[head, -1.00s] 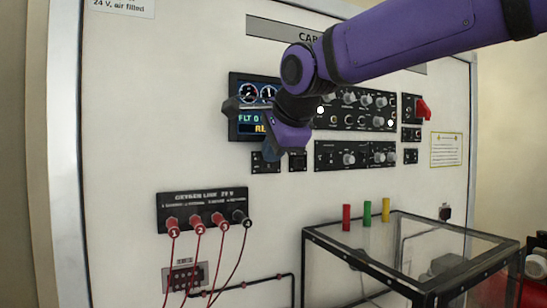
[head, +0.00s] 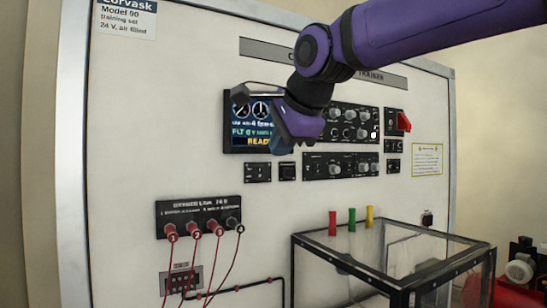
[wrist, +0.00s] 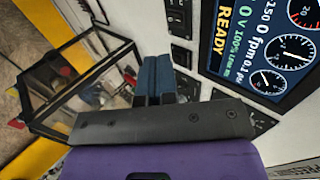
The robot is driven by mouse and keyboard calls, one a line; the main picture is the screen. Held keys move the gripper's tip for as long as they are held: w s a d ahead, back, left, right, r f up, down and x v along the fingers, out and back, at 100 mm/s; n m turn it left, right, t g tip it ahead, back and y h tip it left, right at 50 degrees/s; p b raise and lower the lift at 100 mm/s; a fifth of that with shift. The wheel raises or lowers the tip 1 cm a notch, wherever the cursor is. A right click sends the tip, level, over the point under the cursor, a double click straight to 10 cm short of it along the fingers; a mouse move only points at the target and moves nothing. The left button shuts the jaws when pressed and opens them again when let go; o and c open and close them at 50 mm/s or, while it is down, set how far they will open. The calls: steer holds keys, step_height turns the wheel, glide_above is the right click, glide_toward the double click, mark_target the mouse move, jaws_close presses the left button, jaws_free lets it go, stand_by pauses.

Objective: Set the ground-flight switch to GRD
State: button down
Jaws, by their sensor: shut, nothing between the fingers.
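The ground-flight switch's label is not readable. Two small black switch panels sit below the display, a left one (head: 257,172) and a right one (head: 287,171); I cannot tell which carries it or its lever's position. The left panel (wrist: 178,16) and right panel (wrist: 181,54) also show in the wrist view. The display (head: 251,120) shows an FLT line and READY. My gripper (head: 278,142) is shut and empty, in front of the display's lower right corner, above the right panel. In the wrist view its blue fingers (wrist: 154,66) are together, left of the panels.
Knob panels (head: 340,165) and a red-guarded switch (head: 403,121) lie to the right. A four-jack panel (head: 199,215) with leads is below. A black-framed clear case (head: 395,285) with coloured cylinders (head: 351,216) stands at lower right.

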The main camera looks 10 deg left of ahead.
mark_target(259, 175)
steer(key=v, duration=0.5)
steer(key=shift+s+d+r, duration=0.1)
steer(key=shift+s+r, duration=0.05)
steer(key=shift+r, duration=0.05)
steer(key=s+a+f+n+y, duration=0.2)
steer(key=a+f+y, duration=0.1)
steer(key=d+f+m+t+y, duration=0.1)
steer(key=d+f+m+t, duration=0.1)
steer(key=d+f+t, duration=0.2)
steer(key=shift+s+d+f+t, duration=0.35)
steer(key=shift+f+t, duration=0.3)
steer(key=shift+t, duration=0.25)
steer(key=shift+w, duration=0.15)
steer(key=x, duration=1.3)
steer(key=shift+w+a, duration=0.25)
steer(key=shift+a, duration=0.1)
